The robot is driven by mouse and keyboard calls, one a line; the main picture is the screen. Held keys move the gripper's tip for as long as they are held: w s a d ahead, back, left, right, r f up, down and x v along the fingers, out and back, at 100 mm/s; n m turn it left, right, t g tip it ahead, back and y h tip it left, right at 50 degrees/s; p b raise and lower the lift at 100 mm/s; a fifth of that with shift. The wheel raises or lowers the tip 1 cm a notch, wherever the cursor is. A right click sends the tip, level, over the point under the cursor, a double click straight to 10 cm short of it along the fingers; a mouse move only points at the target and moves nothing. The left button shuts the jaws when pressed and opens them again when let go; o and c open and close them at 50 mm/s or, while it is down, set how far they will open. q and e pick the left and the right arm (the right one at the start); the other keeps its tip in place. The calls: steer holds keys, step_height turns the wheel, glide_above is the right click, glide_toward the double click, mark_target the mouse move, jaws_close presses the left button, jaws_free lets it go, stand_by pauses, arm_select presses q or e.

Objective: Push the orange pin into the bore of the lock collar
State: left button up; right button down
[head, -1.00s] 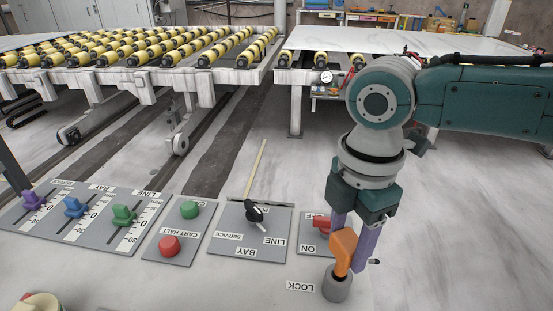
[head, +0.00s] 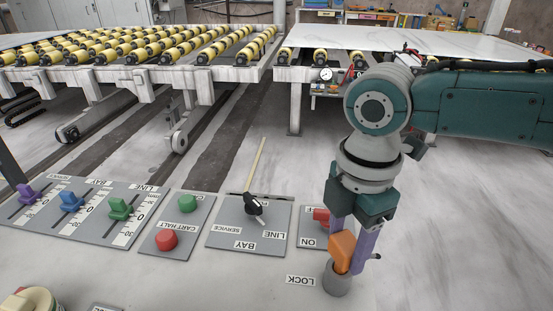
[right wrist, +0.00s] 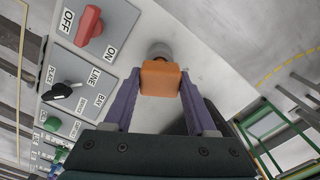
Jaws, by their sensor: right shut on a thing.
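The orange pin (head: 342,252) stands upright at the grey lock collar (head: 336,281), beside the LOCK label. Its orange head sits low over the collar's mouth, and its lower end is hidden inside or behind the rim. My right gripper (head: 348,256) is shut on the pin's head, with a purple finger on each side. In the right wrist view, the orange head (right wrist: 160,79) sits between the purple fingers and partly covers the collar (right wrist: 160,50). My left gripper is in neither view.
The panel beside the collar holds a red OFF/ON switch (head: 321,216), a black rotary selector (head: 254,206), red (head: 166,240) and green (head: 191,203) buttons, and coloured sliders (head: 120,208). A roller conveyor (head: 150,50) and a pale slab (head: 420,40) stand behind.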

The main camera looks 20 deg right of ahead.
steer(key=shift+f+b, duration=0.9)
steer(key=shift+f, duration=0.4)
steer(key=shift+c, duration=0.6)
jaws_free()
steer(key=shift+r, duration=0.1)
step_height(320, 180, up, 10)
steer(key=shift+f+p, duration=0.1)
steer(key=shift+p, duration=0.45)
